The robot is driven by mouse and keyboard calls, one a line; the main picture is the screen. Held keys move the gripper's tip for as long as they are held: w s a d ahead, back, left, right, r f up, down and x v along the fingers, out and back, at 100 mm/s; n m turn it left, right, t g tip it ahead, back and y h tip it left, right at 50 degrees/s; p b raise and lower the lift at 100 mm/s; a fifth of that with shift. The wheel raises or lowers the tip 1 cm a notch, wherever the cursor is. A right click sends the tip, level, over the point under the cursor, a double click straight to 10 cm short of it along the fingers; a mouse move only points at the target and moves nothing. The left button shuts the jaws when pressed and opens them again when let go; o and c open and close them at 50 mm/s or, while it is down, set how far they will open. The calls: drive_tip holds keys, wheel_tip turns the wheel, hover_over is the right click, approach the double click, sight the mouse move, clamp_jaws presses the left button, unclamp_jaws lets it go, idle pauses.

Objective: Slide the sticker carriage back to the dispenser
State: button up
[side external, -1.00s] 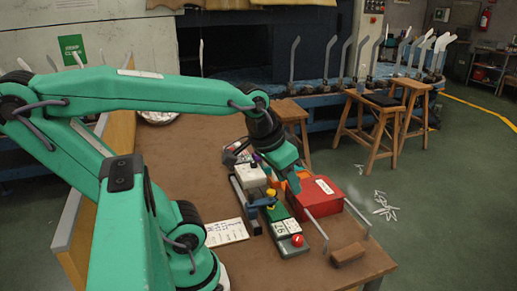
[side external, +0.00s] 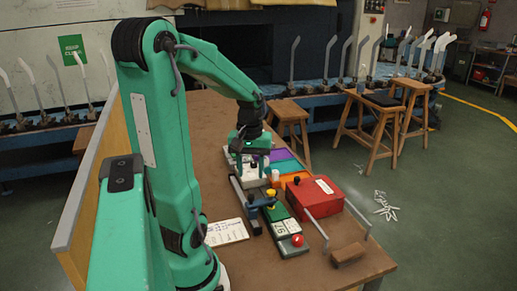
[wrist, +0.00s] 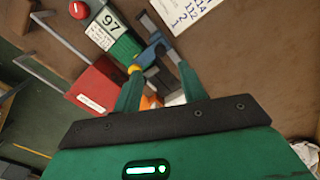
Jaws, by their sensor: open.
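A blue carriage-like piece (side external: 262,203) sits on a dark rail (side external: 240,196) beside a green board (side external: 279,213). In the wrist view this blue piece (wrist: 151,47) lies just beyond my fingertips, apparently not held. My gripper (wrist: 160,76) is open, its two green fingers spread. In the side view my gripper (side external: 250,158) points down over a white box (side external: 253,182) at the far end of the rail, which may be the dispenser. The box is partly hidden by the gripper. I cannot tell whether the fingers touch anything.
A red box (side external: 315,194) with a white label stands right of the green board. A red button (side external: 297,240) is at the board's near end. A written sheet (side external: 226,232) lies left of the rail. The left tabletop is mostly clear.

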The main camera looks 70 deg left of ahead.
sight(251, 196)
drive_tip(key=shift+f, duration=0.15)
drive_tip(key=shift+f, duration=3.8)
clamp_jaws()
